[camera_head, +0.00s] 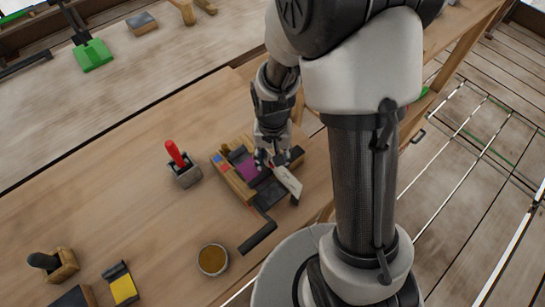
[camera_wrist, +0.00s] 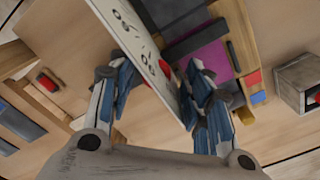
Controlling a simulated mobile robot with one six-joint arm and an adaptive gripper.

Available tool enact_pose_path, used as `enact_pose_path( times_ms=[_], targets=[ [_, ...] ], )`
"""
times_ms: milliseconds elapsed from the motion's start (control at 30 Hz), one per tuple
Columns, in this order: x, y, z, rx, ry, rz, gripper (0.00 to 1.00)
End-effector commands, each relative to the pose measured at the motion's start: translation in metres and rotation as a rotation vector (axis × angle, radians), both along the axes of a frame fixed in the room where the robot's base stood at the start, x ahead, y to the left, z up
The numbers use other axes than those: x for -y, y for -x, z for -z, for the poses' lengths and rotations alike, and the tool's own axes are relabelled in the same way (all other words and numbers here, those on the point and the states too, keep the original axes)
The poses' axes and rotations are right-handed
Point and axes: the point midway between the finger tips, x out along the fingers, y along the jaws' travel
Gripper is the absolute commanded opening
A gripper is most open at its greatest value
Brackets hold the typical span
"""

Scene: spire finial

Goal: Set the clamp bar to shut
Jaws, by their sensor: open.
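A wooden fixture (camera_head: 231,181) with a magenta panel (camera_head: 249,168) and dark parts stands on the bench. A dark bar (camera_wrist: 195,42) lies across it beside the magenta panel (camera_wrist: 208,60) in the wrist view. I cannot tell for certain which part is the clamp bar. A black cranked handle (camera_head: 259,237) sticks out at the fixture's front. A white plate with dark markings (camera_head: 288,182) stands tilted at its right side. My gripper (camera_head: 270,160) is over the fixture, open, with its fingers (camera_wrist: 160,85) on either side of the white plate (camera_wrist: 140,45). Contact cannot be told.
A red-handled tool in a grey block (camera_head: 183,168) stands left of the fixture. A round tin (camera_head: 212,260), a yellow and black piece (camera_head: 122,285) and a wooden plane (camera_head: 52,265) lie nearer. The bench (camera_head: 110,190) is clear at left.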

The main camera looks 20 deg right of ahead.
Motion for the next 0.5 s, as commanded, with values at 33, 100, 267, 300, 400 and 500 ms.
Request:
enact_pose_path(
  times_ms=[33, 100, 267, 300, 400, 500],
  targets=[
    [0.0, 0.0, 0.0, 0.0, 0.0, 0.0, 0.46],
    [0.0, 0.0, -0.003, 0.001, 0.0, 0.0, 0.46],
    [0.0, -0.001, -0.024, 0.006, 0.0, 0.0, 0.46],
    [0.0, -0.001, -0.032, 0.006, 0.0, 0.0, 0.46],
    [0.0, -0.001, -0.055, 0.008, 0.0, 0.0, 0.46],
    [0.0, -0.001, -0.076, 0.008, 0.0, 0.0, 0.46]
  ],
)
